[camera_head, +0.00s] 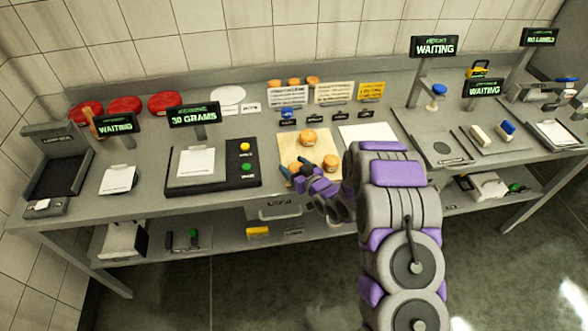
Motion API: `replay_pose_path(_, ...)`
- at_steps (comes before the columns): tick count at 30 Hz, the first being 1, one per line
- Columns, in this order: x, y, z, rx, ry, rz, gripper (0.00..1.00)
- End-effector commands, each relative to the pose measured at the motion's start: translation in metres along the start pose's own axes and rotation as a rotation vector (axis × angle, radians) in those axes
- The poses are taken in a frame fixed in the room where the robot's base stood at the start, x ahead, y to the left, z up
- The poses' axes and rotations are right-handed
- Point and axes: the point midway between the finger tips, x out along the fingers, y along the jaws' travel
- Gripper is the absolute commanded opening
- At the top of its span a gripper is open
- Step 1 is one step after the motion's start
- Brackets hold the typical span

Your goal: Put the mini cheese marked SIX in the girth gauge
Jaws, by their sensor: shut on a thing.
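My gripper (293,172) is low over the front of the wooden board (291,150), shut on a small orange mini cheese (307,169), partly hidden by the fingers. Another orange mini cheese (308,136) sits on the board behind it, and a third (330,162) is at the right, close to my arm. I cannot read the marks on the cheeses, so I cannot tell which is SIX. A station at the right with a white block and a blue block (506,129) facing each other looks like the girth gauge. Its screen (484,88) reads WAITING.
The height station (434,46) also reads WAITING. A scale (196,163) reading 30 GRAMS stands left of the board. A white sheet (362,134) lies right of the board, partly behind my arm. Small orange cheeses (293,82) and red wheels (125,105) stand at the back.

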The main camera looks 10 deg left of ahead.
Motion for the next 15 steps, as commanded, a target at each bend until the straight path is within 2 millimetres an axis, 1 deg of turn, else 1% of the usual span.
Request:
replay_pose_path(1,0.001,-0.0001,0.0048,0.0,0.001,0.0,0.36)
replay_pose_path(11,0.001,0.0,0.0059,-0.001,0.001,0.0,0.36)
replay_pose_path(12,0.0009,0.0001,0.0055,-0.001,0.001,0.0,0.72)
replay_pose_path(15,0.0009,0.0001,0.0054,-0.001,0.001,0.001,0.81)
